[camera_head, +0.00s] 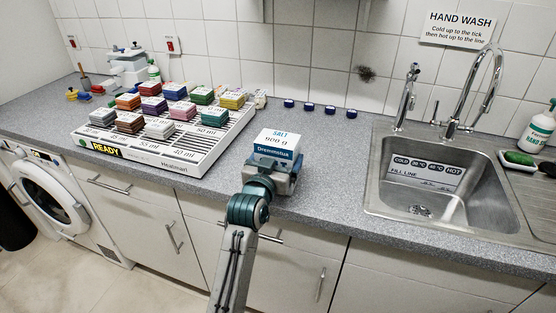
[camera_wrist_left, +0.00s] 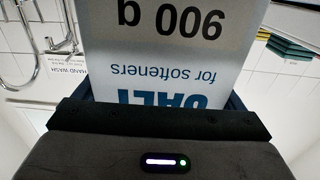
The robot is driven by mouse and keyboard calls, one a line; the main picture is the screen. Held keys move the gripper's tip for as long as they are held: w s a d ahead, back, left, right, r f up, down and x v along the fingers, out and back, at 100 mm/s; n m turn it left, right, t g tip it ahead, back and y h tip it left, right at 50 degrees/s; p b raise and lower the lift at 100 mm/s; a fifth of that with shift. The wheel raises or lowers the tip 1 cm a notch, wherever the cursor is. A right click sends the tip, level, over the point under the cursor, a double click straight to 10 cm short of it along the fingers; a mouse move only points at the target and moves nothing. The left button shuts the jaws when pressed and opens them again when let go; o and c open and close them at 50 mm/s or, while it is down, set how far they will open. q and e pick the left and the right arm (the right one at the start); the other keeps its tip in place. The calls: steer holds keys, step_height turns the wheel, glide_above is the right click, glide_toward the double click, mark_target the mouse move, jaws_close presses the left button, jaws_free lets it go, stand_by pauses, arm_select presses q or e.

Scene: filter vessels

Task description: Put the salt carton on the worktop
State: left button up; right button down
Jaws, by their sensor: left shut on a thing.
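The salt carton (camera_head: 279,142) is a white and blue box marked SALT and 900 g. It is in my left gripper (camera_head: 273,172), at the front part of the grey worktop (camera_head: 335,168), left of the sink. In the left wrist view the carton (camera_wrist_left: 175,50) fills the upper middle, with its lettering upside down, between the jaws of my left gripper (camera_wrist_left: 162,115). The gripper hides the carton's lower part, so I cannot tell whether its base touches the worktop. My right gripper is not in view.
A white rack (camera_head: 195,150) with several coloured blocks stands to the left. Several dark blue caps (camera_head: 308,106) lie along the back wall. A steel sink (camera_head: 375,190) with taps is on the right. The worktop between the carton and the sink is clear.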

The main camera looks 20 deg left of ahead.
arm_select(q)
steer(key=shift+s+r, duration=0.15)
steer(key=shift+s, duration=0.05)
steer(key=o, duration=1.5)
steer(key=shift+w+f, duration=0.1)
steer(key=shift+f, duration=0.15)
steer(key=shift+c, duration=0.2)
steer(key=shift+r, duration=0.15)
steer(key=shift+s, duration=0.25)
steer(key=s+b, duration=0.1)
steer(key=s, duration=1)
steer(key=shift+s+a+b, duration=0.15)
steer(key=shift+s+b, duration=0.15)
steer(key=shift+b, duration=0.1)
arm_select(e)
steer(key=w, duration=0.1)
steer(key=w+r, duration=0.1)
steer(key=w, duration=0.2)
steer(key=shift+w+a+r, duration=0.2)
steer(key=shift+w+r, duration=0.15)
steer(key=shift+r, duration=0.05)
